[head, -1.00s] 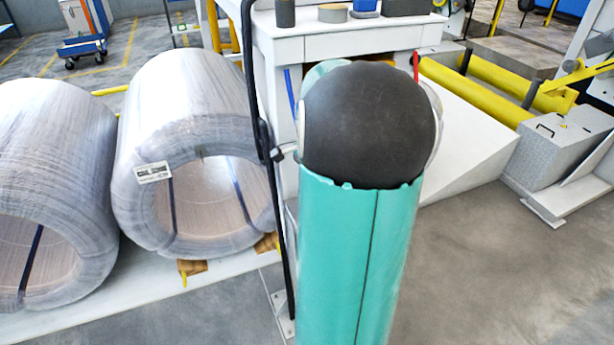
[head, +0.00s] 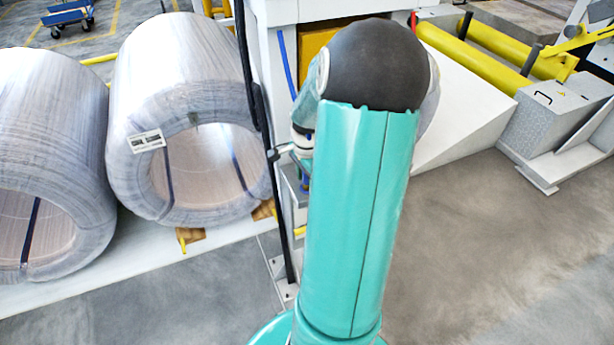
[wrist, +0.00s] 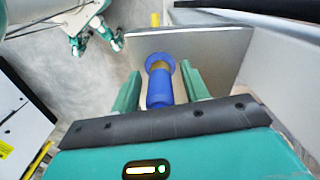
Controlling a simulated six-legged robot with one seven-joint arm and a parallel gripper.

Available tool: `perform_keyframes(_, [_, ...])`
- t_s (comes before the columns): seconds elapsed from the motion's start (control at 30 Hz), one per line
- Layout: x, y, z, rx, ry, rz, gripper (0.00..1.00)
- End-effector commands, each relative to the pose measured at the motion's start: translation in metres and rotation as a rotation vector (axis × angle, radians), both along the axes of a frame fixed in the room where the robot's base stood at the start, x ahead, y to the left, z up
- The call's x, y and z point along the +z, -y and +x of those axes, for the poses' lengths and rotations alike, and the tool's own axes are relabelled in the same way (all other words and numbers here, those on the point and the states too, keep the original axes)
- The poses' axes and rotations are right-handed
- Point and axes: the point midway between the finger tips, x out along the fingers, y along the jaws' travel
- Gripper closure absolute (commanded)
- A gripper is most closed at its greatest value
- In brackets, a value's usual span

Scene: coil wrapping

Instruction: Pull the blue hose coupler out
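The blue hose coupler (wrist: 160,91) shows in the wrist view, a short blue cylinder with a wider blue collar and a brownish-yellow part at its far end. It is by a flat grey plate (wrist: 215,48); how it is joined there is hard to tell. My gripper (wrist: 160,85) has its two teal fingers apart, one on each side of the coupler, with a visible gap on both sides. In the head view my arm hides most of the gripper, and I cannot clearly make out the coupler.
A white machine cabinet (head: 285,14) stands behind my arm, with a blue hose (head: 287,64) and a black cable (head: 245,50) in front. Large wrapped coils (head: 180,85) lie at left. Yellow rollers (head: 480,55) and a grey box (head: 550,115) are at right. The front right floor is open.

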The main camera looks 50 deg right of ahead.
Motion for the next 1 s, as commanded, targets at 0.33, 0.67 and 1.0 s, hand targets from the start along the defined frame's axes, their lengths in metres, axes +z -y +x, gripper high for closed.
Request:
perform_keyframes(0.33, [0.000, 0.000, 0.000, 0.000, 0.000, 0.000, 0.95])
perform_keyframes(0.67, [0.006, 0.001, 0.000, -0.001, 0.000, -0.002, 1.00])
perform_keyframes(1.0, [0.018, 0.001, 0.000, 0.000, 0.000, -0.002, 1.00])
